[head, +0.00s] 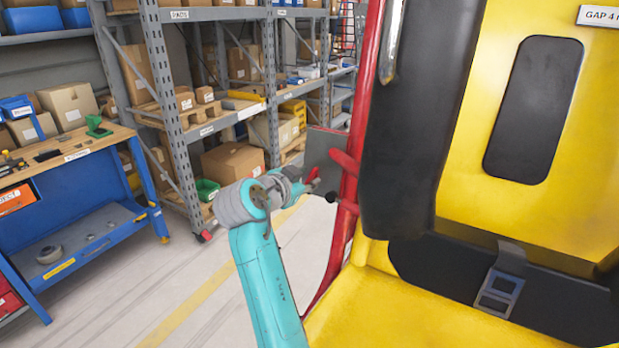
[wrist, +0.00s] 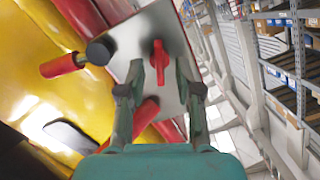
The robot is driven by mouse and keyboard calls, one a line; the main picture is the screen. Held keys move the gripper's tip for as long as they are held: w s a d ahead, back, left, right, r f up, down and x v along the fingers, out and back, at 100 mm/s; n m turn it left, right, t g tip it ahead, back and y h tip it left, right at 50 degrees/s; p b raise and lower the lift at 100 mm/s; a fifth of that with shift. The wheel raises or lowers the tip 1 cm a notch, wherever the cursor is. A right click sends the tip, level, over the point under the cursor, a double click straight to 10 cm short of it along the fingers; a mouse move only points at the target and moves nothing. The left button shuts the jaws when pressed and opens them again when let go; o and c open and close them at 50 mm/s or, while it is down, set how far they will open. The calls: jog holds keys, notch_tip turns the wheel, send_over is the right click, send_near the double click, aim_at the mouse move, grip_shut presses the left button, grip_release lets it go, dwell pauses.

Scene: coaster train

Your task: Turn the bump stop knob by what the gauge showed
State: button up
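The red knob (wrist: 160,62) sits on a grey metal plate (wrist: 133,50) in the wrist view, its narrow part pointing down the picture. My gripper (wrist: 160,75) is open, its two fingers apart to the left and right of the knob. I cannot tell whether the fingertips touch it or stop short. In the head view the plate (head: 322,150) stands beside the red frame, and my gripper (head: 311,185) is in front of it, small and partly hidden by my wrist. No gauge is in view. A white label reading "GAP 4" (head: 597,16), cut off, is on the yellow seat.

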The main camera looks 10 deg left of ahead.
jog(key=v, duration=0.9)
jog(key=shift+s, duration=0.35)
